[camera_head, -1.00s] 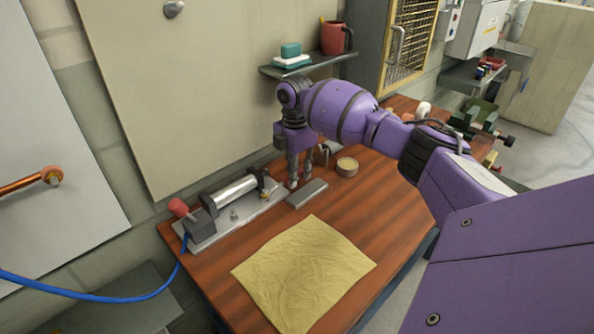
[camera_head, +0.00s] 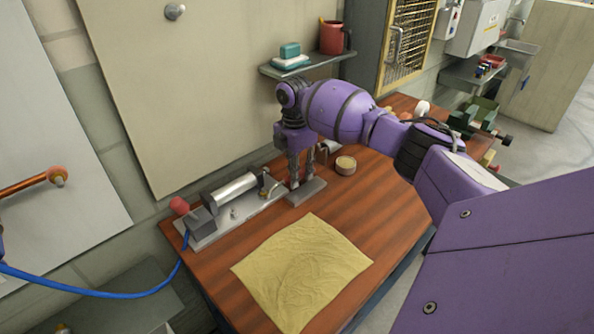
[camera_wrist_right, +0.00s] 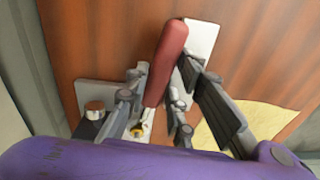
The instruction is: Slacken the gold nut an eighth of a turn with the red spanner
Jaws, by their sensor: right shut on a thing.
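My right gripper (camera_head: 300,182) points down over a flat grey block (camera_head: 315,190) on the bench. The right wrist view shows the gripper (camera_wrist_right: 166,88) shut on the red spanner (camera_wrist_right: 172,48), whose long red handle lies between the fingers. A gold-coloured part also shows low in the wrist view (camera_wrist_right: 138,128). I cannot tell whether it is the nut, or whether the spanner touches it. My left gripper is not in view.
The silver cylinder (camera_head: 232,189) is on a metal base plate with a red knob (camera_head: 179,206) and a blue hose (camera_head: 95,298). A yellow cloth (camera_head: 302,270) covers the front bench. A round tin (camera_head: 345,165) stands right of the gripper. A shelf (camera_head: 307,64) hangs above.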

